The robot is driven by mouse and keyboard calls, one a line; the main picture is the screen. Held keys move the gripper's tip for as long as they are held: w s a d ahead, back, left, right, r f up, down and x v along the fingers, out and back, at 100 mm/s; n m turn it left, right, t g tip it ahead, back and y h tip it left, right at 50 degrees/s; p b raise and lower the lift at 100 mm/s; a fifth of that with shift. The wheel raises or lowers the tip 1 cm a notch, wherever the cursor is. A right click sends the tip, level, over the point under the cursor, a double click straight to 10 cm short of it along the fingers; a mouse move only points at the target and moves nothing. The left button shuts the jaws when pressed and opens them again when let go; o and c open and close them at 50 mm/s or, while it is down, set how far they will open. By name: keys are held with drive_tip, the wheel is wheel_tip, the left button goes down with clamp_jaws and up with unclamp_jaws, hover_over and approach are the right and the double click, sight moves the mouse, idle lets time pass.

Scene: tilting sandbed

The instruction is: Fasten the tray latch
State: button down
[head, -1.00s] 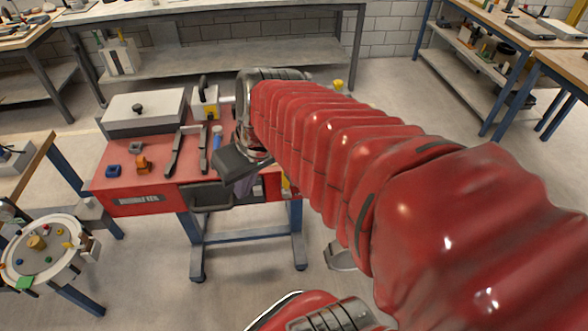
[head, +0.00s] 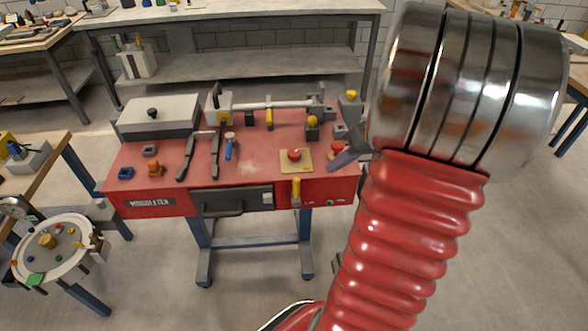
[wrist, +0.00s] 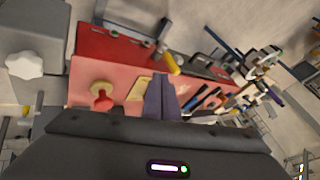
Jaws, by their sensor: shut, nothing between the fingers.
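A dark grey tray front (head: 208,200) with a bar handle is set in the front of the red bench. A small light block (head: 267,198) at its right end may be the latch; I cannot tell its position. A yellow handle (head: 296,192) hangs at the bench's front edge right of it; it also shows in the wrist view (wrist: 172,63).
A yellow plate with a red button (head: 295,156) lies left of my gripper. Dark bar tools (head: 187,158), a blue-handled tool (head: 229,148) and a grey lidded box (head: 158,117) are further left. A rail (head: 270,105) runs along the back.

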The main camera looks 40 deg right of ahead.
sight(296, 192)
drive_tip(key=d, duration=0.1)
drive_tip(key=s+d+f, duration=0.1)
drive_tip(key=shift+d+t, duration=0.3)
drive_tip(key=shift+d, duration=0.1)
drive_tip(key=x, duration=1)
drive_tip(key=shift+f, duration=0.15)
drive_tip(key=shift+w+a, duration=0.35)
drive_tip(key=shift+a, duration=0.55)
drive_tip(key=shift+w+a, duration=0.35)
drive_tip(key=shift+a, duration=0.6)
